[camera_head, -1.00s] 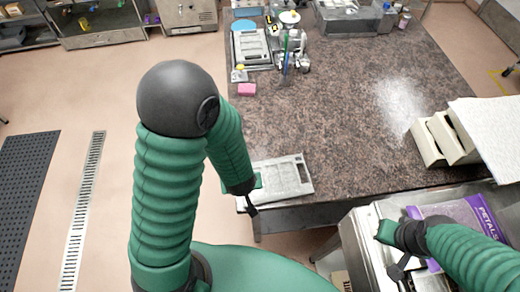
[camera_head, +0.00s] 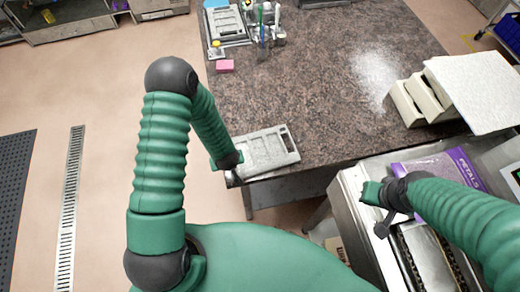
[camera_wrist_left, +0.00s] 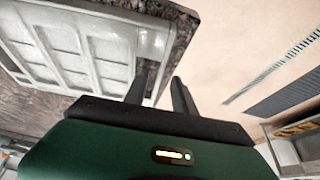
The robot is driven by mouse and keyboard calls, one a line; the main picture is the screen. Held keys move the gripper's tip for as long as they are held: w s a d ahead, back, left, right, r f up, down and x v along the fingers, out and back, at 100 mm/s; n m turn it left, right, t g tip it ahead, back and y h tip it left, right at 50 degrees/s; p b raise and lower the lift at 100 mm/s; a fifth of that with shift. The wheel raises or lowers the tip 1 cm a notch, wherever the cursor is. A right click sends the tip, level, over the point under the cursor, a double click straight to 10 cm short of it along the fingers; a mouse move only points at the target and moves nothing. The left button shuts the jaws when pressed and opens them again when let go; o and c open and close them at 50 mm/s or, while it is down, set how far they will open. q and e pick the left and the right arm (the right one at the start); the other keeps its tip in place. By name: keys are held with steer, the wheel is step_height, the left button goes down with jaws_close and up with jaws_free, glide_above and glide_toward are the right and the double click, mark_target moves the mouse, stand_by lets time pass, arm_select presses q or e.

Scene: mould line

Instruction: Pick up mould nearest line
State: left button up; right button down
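A pale grey mould (camera_head: 268,149) with rectangular recesses lies flat at the near left corner of the brown stone worktop. It also fills the upper left of the left wrist view (camera_wrist_left: 85,45). My left gripper (camera_head: 235,175) is at the mould's near left end, by the worktop edge. In the left wrist view my left gripper's two fingers (camera_wrist_left: 166,88) stand apart, with one overlapping the mould's rim. I cannot tell whether they touch it. My right gripper (camera_head: 375,205) is over the metal unit at the lower right, away from the mould; its fingers are unclear.
Another grey mould (camera_head: 226,26) lies at the back left of the worktop (camera_head: 320,80), with a pink block (camera_head: 225,66) and upright tools nearby. Cream boxes (camera_head: 421,100) stand at the right. A purple bag labelled PETALS (camera_head: 440,170) lies near my right arm. The worktop's middle is clear.

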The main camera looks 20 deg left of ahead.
arm_select(q)
steer(key=shift+w+f, duration=0.3)
steer(key=shift+f, duration=0.1)
steer(key=shift+a, duration=0.1)
jaws_close()
stand_by(1.0)
